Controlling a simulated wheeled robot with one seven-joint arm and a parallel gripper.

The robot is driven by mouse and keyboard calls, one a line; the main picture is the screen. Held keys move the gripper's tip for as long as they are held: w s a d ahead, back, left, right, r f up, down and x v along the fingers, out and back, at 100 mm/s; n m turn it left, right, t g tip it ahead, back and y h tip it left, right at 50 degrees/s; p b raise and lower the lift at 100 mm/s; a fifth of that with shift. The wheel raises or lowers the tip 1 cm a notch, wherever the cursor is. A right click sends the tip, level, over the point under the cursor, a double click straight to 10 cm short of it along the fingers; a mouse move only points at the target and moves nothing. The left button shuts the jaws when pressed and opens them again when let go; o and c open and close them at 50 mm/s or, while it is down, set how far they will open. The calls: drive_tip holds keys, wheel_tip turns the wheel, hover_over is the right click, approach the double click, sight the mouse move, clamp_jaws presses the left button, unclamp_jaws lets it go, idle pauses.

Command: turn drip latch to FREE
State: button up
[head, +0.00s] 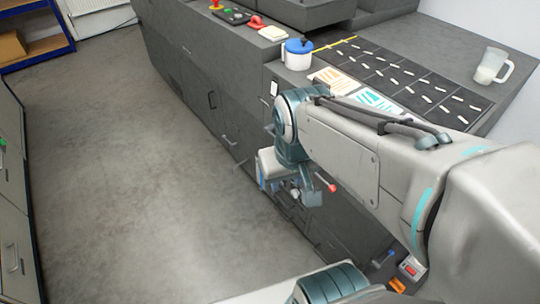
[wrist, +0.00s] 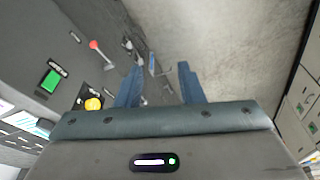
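I cannot tell for sure which control is the drip latch, and no FREE label is readable. In the wrist view a lever with a red knob (wrist: 94,44) juts from the dark cabinet front, left of my fingers. A small blue handle (wrist: 152,64) shows beyond the gap between the fingers. My gripper (wrist: 160,84) is open and empty, with both blue fingers apart and touching nothing that I can see. In the head view the red-knobbed lever (head: 331,187) is just right of my wrist, and my arm hides part of the cabinet front.
A green button (wrist: 50,80) and a yellow knob (wrist: 93,104) are on the same front. A blue-lidded pot (head: 298,54), a jug (head: 493,66) and a dark gridded mat (head: 425,75) are on the counter. The grey floor (head: 140,150) on the left is clear.

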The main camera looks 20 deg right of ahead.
drive_tip(key=w+d+f+n+g+h+b, duration=0.2)
drive_tip(key=w+f+n+h+b, duration=0.15)
drive_tip(key=w+f+b, duration=0.45)
drive_tip(key=w+d+f+n+g+h+b, duration=0.1)
drive_tip(key=w+d+f+n+h+b, duration=0.3)
drive_tip(key=f, duration=0.8)
drive_tip(key=w+d+f+n+g+h+b, duration=0.1)
drive_tip(key=w+f+n+g+h+b, duration=0.1)
drive_tip(key=w+f+n+b, duration=0.6)
drive_tip(key=n+t+h+b, duration=0.8)
drive_tip(key=n+b, duration=0.5)
drive_tip(key=n, duration=0.3)
approach(293, 195)
drive_tip(key=x, duration=0.9)
drive_tip(key=shift+w+d, duration=0.25)
drive_tip(key=shift+w, duration=0.05)
drive_tip(key=shift+f+m+y, duration=0.1)
drive_tip(key=shift+m+y, duration=0.15)
drive_tip(key=c, duration=0.6)
